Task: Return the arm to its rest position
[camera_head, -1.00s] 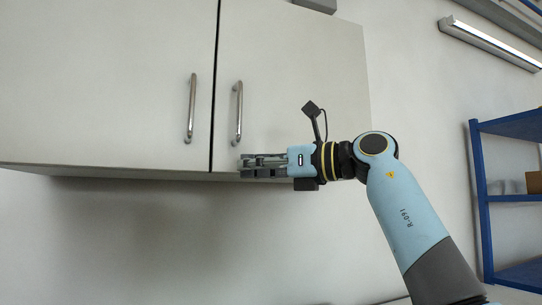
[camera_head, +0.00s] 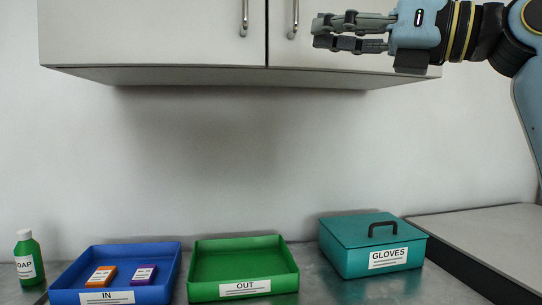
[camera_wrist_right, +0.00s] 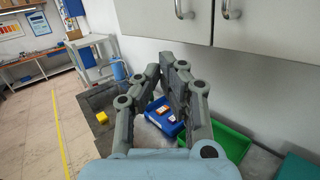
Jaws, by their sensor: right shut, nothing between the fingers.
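My right gripper (camera_head: 318,32) is at the upper right of the head view, in front of the lower part of the wall cabinet (camera_head: 160,40). Its fingers point left and are closed together with nothing between them. In the right wrist view the fingers (camera_wrist_right: 166,72) also meet at the tips, empty. The cabinet's two doors are shut, and their metal handles (camera_head: 244,18) show at the top of the head view. My left gripper is not in view.
Below, on the metal counter, are a green bottle (camera_head: 28,262), a blue IN tray (camera_head: 70,283) holding an orange and a purple box, an empty green OUT tray (camera_head: 243,264) and a teal GLOVES box (camera_head: 372,246) with its lid on. The wall space between is clear.

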